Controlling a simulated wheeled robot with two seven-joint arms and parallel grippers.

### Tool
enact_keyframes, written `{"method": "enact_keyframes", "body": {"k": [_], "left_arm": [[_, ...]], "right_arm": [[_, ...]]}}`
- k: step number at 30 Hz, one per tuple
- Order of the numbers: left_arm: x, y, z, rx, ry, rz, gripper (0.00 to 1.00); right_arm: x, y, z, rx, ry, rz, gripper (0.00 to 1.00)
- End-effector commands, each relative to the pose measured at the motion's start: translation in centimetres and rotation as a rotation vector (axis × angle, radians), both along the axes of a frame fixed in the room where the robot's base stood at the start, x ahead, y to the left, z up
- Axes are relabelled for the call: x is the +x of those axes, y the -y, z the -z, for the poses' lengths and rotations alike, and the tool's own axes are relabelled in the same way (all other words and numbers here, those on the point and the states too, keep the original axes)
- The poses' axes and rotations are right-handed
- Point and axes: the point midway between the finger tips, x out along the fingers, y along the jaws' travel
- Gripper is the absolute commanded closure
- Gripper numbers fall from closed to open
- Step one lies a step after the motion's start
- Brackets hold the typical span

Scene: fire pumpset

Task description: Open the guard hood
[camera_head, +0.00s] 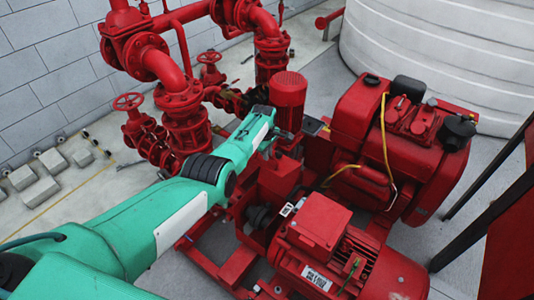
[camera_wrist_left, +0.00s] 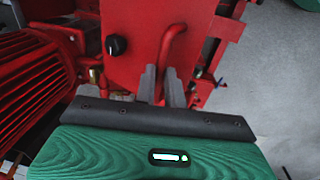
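The guard hood appears to be the red box-like cover (camera_wrist_left: 128,62) in the left wrist view, with a black knob (camera_wrist_left: 117,45) and a curved red bar handle (camera_wrist_left: 174,46). My left gripper (camera_wrist_left: 161,86) has its two grey fingers on either side of the handle's lower part. The bar fills the narrow gap between them, so it looks shut on the handle. In the head view, my green left arm reaches to the red box (camera_head: 279,178) between pump and engine, and its wrist hides the fingers. The hood appears down. My right gripper is out of view.
A red motor (camera_head: 325,245) stands in front and a red engine (camera_head: 405,135) to the right. Red pipes and valves (camera_head: 185,110) rise behind the arm. A dark-framed red panel (camera_head: 510,240) stands at the right edge.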

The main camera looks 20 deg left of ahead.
Motion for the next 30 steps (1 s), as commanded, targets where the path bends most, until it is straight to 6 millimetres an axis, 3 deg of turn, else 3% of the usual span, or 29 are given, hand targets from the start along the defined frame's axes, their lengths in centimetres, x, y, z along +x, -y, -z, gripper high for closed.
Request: {"method": "enact_keyframes", "body": {"k": [1, 3, 14, 21, 30], "left_arm": [[-0.5, 0.2, 0.8, -0.003, -0.014, 0.001, 0.8], [-0.4, 0.1, 0.7, -0.001, -0.011, 0.001, 0.67], [-0.2, 0.0, -0.1, 0.0, -0.004, 0.001, 0.67], [-0.4, 0.0, -2.9, -0.001, -0.003, 0.0, 0.67], [-0.8, -0.1, -7.2, -0.001, -0.003, 0.001, 0.67]], "right_arm": [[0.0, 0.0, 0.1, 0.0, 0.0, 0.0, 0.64], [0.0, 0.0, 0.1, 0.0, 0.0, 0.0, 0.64], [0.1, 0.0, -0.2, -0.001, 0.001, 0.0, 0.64], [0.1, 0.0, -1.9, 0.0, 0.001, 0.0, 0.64], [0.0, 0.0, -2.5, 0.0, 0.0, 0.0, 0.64]]}}
